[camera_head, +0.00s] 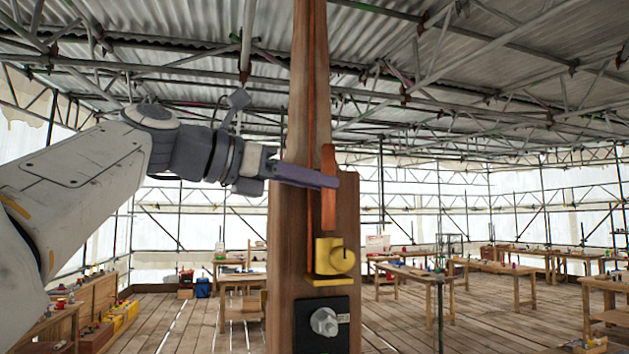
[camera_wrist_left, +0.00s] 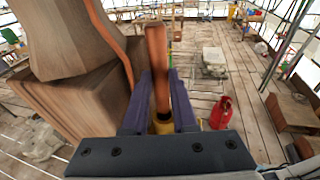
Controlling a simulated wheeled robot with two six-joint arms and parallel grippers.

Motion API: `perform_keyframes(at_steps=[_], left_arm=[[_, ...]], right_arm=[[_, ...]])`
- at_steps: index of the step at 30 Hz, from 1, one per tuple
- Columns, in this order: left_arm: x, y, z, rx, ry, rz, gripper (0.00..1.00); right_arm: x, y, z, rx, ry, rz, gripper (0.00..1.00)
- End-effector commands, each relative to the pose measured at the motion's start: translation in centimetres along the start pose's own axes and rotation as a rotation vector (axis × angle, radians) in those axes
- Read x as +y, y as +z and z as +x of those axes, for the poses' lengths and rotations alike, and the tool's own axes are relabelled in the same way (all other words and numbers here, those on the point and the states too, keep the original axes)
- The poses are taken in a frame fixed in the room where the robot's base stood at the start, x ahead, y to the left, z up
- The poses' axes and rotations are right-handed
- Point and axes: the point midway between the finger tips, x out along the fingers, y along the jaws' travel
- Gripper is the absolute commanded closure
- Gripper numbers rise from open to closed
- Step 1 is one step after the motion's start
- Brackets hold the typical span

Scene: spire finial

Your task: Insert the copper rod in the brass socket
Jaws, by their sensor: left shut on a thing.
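The copper rod (camera_head: 328,205) is an upright, flat orange-brown bar in front of the wooden spire. My left gripper (camera_head: 328,181) reaches in from the left and is shut on the rod around its middle. The brass socket (camera_head: 328,262) is a yellow block on a ledge on the spire, just under the rod. The rod's lower end appears slightly above the socket, with a narrow gap. In the left wrist view the rod (camera_wrist_left: 157,62) stands between the purple fingers (camera_wrist_left: 160,92), and part of the yellow socket (camera_wrist_left: 162,127) shows below. My right gripper is out of view.
The wooden spire (camera_head: 285,262) stands close in front, with a thin copper strip (camera_head: 311,110) running down it. A black plate with a grey knob (camera_head: 324,321) is below the socket. Workbenches (camera_head: 405,270) stand farther back. A red gas bottle (camera_wrist_left: 221,112) shows on the floor.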

Motion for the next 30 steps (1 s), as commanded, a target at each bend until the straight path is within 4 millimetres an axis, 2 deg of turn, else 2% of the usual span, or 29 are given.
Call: perform_keyframes(at_steps=[30], left_arm=[[-0.04,0.14,-0.03,-0.003,0.000,0.001,1.00]], right_arm=[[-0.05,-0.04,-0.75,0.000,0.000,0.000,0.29]])
